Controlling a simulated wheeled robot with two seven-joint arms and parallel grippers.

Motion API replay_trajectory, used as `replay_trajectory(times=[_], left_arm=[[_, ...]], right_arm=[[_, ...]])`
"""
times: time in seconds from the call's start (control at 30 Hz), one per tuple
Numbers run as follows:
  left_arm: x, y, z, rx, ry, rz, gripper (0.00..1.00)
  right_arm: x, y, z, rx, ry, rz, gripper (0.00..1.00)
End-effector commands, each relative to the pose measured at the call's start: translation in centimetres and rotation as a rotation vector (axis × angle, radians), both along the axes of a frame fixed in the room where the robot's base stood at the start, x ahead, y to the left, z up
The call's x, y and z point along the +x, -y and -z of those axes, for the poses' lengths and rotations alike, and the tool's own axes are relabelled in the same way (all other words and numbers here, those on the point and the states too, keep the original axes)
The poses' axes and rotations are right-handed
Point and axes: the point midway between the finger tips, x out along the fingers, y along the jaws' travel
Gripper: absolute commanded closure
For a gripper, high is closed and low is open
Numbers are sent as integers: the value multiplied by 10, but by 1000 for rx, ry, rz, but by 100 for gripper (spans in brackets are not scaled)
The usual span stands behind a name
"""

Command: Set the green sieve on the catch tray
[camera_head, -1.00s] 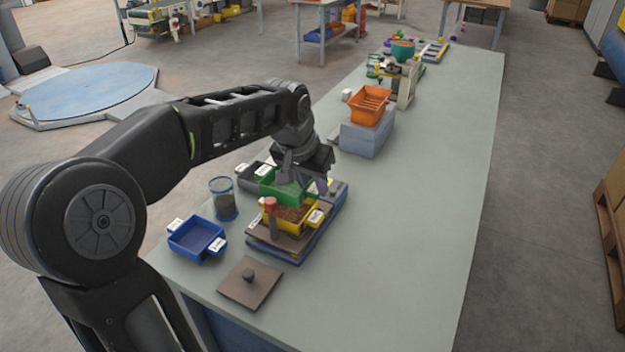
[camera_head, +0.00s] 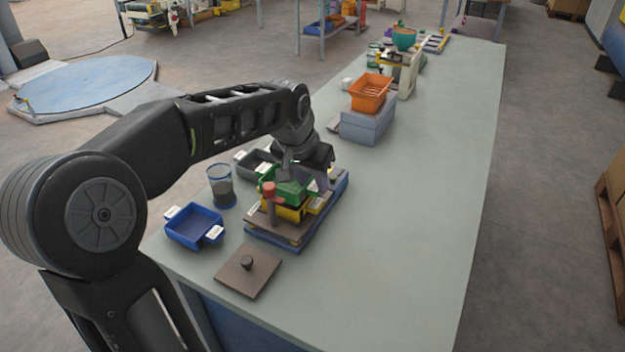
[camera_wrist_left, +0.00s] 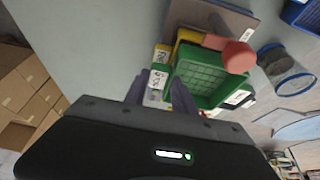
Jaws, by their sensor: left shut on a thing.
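My left gripper (camera_head: 303,178) is shut on the labelled edge of the green sieve (camera_head: 287,189). In the left wrist view the green sieve (camera_wrist_left: 206,84) shows its mesh floor, with a label between the fingers (camera_wrist_left: 160,88). The sieve is directly over a yellow sieve (camera_head: 291,213) and covers most of it; I cannot tell whether they touch. The yellow sieve sits on a brown-topped blue base (camera_head: 272,236). A blue tray (camera_head: 193,229) with white labels lies to the left, and a dark grey tray (camera_head: 256,161) is behind. Which one is the catch tray is not clear. My right gripper is not in view.
A red-knobbed post (camera_head: 269,188) stands close to the green sieve. A jar (camera_head: 221,186) stands to the left, and a brown lid (camera_head: 247,270) lies in front. An orange tray (camera_head: 370,93) on a grey block is farther back. The table's right side is clear.

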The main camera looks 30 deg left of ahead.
Motion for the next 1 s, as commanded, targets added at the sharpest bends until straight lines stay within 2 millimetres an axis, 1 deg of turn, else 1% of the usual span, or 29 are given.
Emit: replay_trajectory(times=[0.4,0.77,1.0], left_arm=[[0,0,-1,0,1,0,100],[-1,0,5,0,1,0,100],[-1,0,5,0,1,0,100]], right_arm=[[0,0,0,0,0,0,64],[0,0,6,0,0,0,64],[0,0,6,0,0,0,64]])
